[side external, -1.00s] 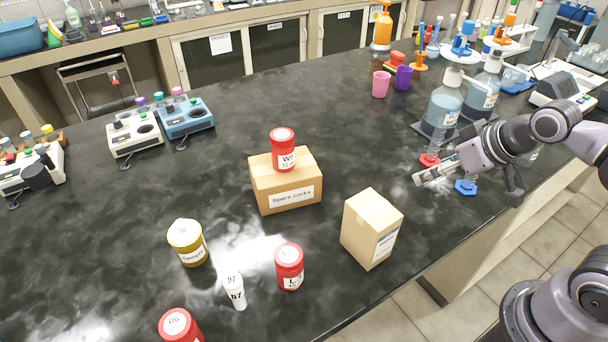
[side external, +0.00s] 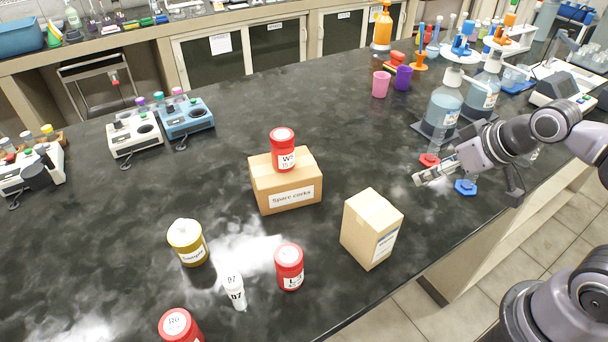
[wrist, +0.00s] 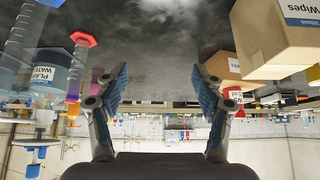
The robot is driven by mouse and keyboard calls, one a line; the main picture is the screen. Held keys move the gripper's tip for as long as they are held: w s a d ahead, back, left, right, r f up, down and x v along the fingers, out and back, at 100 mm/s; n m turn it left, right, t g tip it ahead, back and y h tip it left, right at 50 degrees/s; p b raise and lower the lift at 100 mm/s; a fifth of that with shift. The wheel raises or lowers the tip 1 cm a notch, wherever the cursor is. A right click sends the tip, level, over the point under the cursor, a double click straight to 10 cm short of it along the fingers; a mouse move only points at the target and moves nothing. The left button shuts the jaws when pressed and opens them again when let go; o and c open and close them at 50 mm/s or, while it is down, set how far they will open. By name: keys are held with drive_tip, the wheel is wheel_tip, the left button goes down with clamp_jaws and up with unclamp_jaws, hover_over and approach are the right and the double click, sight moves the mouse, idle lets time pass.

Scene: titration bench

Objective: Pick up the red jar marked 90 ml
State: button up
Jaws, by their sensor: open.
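Three red jars with white labels show in the side view. The jar marked L3 (side external: 289,268) stands on the bench before the boxes. The jar marked R6 (side external: 178,326) is cut off by the bottom edge. I cannot read 90 ml on any of them. My gripper (side external: 418,180) is open and empty over the right of the bench, well right of the jars. In the wrist view, the open fingers (wrist: 160,88) have nothing between them, and a red jar (wrist: 232,97) shows partly behind the right finger.
A Wipes box (side external: 370,230) stands between my gripper and jar L3. A yellow-brown jar (side external: 187,243) and a white vial marked B7 (side external: 235,291) stand near the red jars. Large bottles (side external: 443,108) stand behind my gripper.

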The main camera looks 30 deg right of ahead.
drive_tip(key=shift+a+r, duration=0.1)
drive_tip(key=w+a+r+n+g+y, duration=0.1)
drive_tip(key=w+a+r+n+g, duration=0.2)
drive_tip(key=a, duration=0.5)
drive_tip(key=w+a+r+n, duration=0.1)
drive_tip(key=w+a+n, duration=0.3)
drive_tip(key=a, duration=0.5)
drive_tip(key=w+a+r+n+g+y, duration=0.1)
drive_tip(key=w+a+r+n+g, duration=0.15)
drive_tip(key=a+n, duration=0.4)
drive_tip(key=n+g+h, duration=0.2)
drive_tip(key=n, duration=0.7)
hover_over(182, 335)
drive_tip(key=w, duration=0.2)
drive_tip(key=shift+m, duration=0.25)
drive_tip(key=f, duration=0.6)
drive_tip(key=shift+w+a+f, duration=0.2)
drive_tip(key=shift+f, duration=0.2)
drive_tip(key=shift+s+a+f, duration=0.15)
drive_tip(key=shift+a+f, duration=0.05)
drive_tip(key=shift+f, duration=0.05)
wheel_tip(182, 335, down, 10)
drive_tip(key=shift+f, duration=0.25)
drive_tip(key=c, duration=1.3)
drive_tip(key=shift+r, duration=0.15)
